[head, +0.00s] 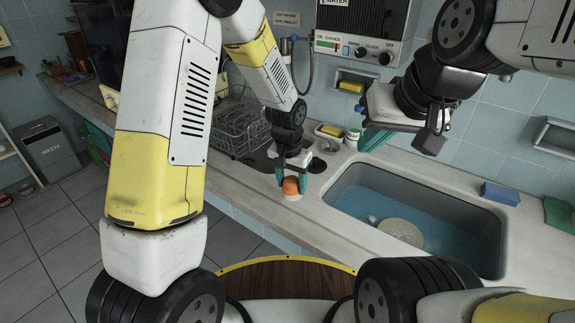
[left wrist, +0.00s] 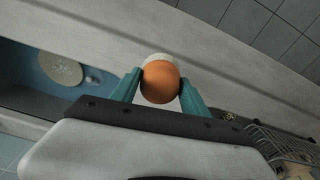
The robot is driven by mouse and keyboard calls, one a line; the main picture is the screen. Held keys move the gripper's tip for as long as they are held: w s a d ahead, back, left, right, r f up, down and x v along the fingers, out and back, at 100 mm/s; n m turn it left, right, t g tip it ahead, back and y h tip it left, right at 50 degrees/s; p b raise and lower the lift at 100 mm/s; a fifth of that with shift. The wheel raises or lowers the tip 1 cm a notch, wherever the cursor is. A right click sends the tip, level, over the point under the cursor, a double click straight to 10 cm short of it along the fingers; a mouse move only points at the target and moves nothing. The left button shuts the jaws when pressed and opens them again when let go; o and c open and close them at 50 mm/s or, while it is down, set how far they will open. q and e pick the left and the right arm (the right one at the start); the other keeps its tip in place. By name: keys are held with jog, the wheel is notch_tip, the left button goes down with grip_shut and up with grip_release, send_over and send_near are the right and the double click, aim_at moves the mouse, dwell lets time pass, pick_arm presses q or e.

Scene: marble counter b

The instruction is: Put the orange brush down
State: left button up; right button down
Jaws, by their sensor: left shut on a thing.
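The orange brush (head: 290,186) is at the counter's front part, left of the sink. Its round orange top and pale lower part show in the left wrist view (left wrist: 160,84). My left gripper (head: 290,180) is shut on it, with one teal finger on each side of the orange top. The brush's pale lower end is at or just above the counter (head: 262,200); I cannot tell whether it touches. My right gripper (head: 375,138) is in the air above the back of the sink, with teal fingers partly seen; its opening is unclear.
The sink (head: 345,190) holds blue water and a pale plate (head: 400,232). A wire rack (head: 238,130) stands left of my left gripper. A yellow sponge (head: 330,130) and small jar (head: 352,137) are at the wall. A blue sponge (head: 500,194) lies at right.

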pick_arm(q)
jog(key=w, duration=0.4)
jog(key=w+a, duration=0.1)
jog(key=w, duration=0.1)
jog(key=shift+w+f, duration=0.45)
jog(key=shift+f, duration=0.75)
jog(key=shift+w+f, duration=0.15)
jog(key=shift+f, duration=0.75)
jog(key=shift+f, duration=0.1)
jog(key=o, duration=1.6)
